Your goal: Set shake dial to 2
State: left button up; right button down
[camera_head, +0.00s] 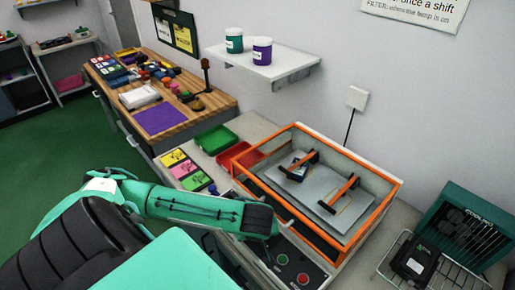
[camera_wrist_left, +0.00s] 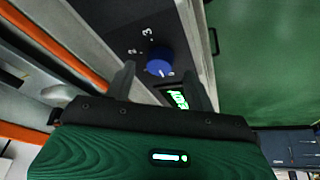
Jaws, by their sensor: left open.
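The shake dial (camera_wrist_left: 160,61) is a round blue knob on a dark panel in the left wrist view. Printed numbers, a 3 and what looks like a 2, stand beside it. A small pale mark shows on its edge near the gripper; I cannot tell which number it points to. My left gripper (camera_wrist_left: 159,68) is open, with one finger on each side of the dial; I cannot tell whether they touch it. In the head view my left arm (camera_head: 195,205) reaches over the front of the orange-framed shaker box (camera_head: 388,205). My right gripper is out of view.
A lit green display (camera_wrist_left: 178,99) sits beside the dial. A panel with red and green buttons (camera_head: 292,268) lies in front of the box. Coloured cards (camera_head: 183,170) and green and red trays (camera_head: 215,139) lie to the left. A wire rack (camera_head: 440,272) stands at right.

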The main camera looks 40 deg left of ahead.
pick_arm(q)
jog(key=shift+w+a+f, duration=0.15)
jog(key=shift+a+f, duration=0.05)
jog(key=shift+f, duration=0.3)
jog(key=shift+w+f, duration=0.1)
jog(key=shift+f, duration=0.25)
jog(key=shift+w+a+f, duration=0.1)
jog(key=shift+a+f, duration=0.05)
jog(key=shift+f, duration=0.25)
jog(key=shift+c, duration=0.4)
jog(key=c, duration=0.9)
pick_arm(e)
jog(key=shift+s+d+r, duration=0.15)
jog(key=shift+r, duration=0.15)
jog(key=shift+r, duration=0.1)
